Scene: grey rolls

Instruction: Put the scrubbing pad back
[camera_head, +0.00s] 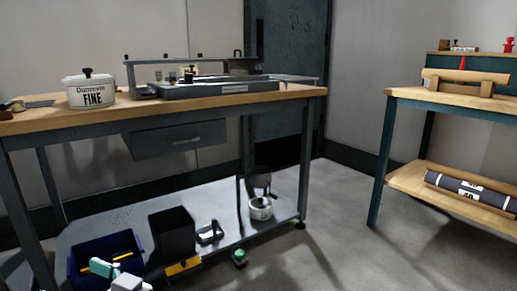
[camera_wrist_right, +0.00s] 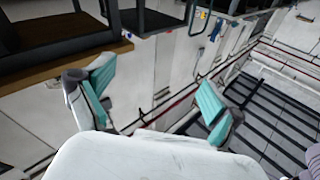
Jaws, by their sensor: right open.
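I cannot pick out the scrubbing pad for certain. A small green and dark object (camera_head: 239,258) is on the floor in front of the bench; it is too small to identify. A dark object with a handle-like loop (camera_head: 210,233) lies on the bench's lower shelf. A gripper with teal finger pads (camera_head: 104,267), which looks like my left, shows at the bottom left of the head view, in front of the blue bin (camera_head: 88,252); its opening is unclear. My right gripper (camera_wrist_right: 155,92) is open and empty in the wrist view, its two teal-padded fingers wide apart.
The wooden-topped bench (camera_head: 60,124) carries a white "FINE" tub (camera_head: 92,94) and a grey flat device (camera_head: 215,90). A black box (camera_head: 172,233) and a white pot (camera_head: 261,209) stand below. A second bench (camera_head: 400,92) is right. Floor between benches is clear.

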